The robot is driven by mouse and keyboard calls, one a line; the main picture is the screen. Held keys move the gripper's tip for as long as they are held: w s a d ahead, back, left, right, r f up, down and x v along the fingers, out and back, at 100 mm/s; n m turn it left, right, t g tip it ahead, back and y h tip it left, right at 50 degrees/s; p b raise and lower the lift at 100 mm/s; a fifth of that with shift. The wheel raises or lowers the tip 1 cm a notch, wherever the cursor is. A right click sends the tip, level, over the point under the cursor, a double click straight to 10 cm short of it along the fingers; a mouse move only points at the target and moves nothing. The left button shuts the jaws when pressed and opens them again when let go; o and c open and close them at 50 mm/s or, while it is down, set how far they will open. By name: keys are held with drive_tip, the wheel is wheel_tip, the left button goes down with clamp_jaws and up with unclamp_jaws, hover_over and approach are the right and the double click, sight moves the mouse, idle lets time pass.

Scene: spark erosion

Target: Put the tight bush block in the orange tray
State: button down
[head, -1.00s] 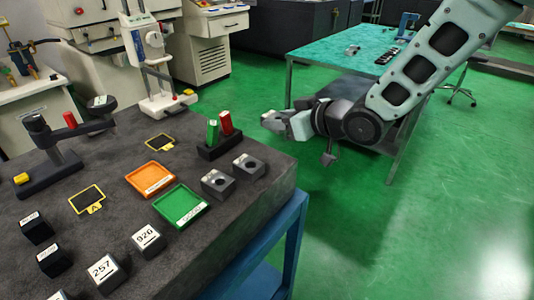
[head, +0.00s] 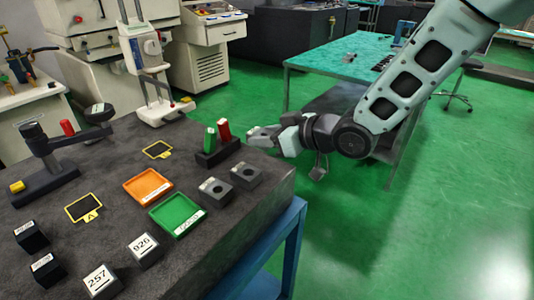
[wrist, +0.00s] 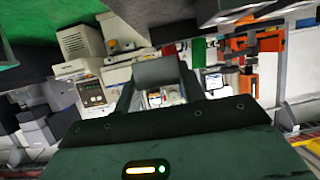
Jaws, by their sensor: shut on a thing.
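My gripper (head: 272,136) is shut on a grey block (head: 260,134), held in the air just beyond the dark table's right edge. In the wrist view the grey block (wrist: 158,72) sits between the fingers; whether it has a bore cannot be told. Two grey blocks with round holes, a left one (head: 215,197) and a right one (head: 246,182), stand on the table. No mark shows which block is tight. The orange tray (head: 148,186) lies flat and empty left of them, with a white label on its front edge.
A green tray (head: 177,215) adjoins the orange one. A dark rack (head: 219,155) holding a green and a red handled piece stands between my gripper and the trays. Numbered blocks (head: 144,247), yellow-framed pads (head: 157,150) and a dark stand (head: 48,160) occupy the table.

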sight(267, 162)
drive_tip(key=shift+f, duration=2.3)
drive_tip(key=shift+f, duration=0.25)
drive_tip(key=c, duration=0.8)
unclamp_jaws()
drive_tip(key=shift+c, duration=0.2)
drive_tip(key=b+v, duration=0.6)
drive_tip(key=v, duration=1.1)
drive_tip(key=shift+d, duration=0.25)
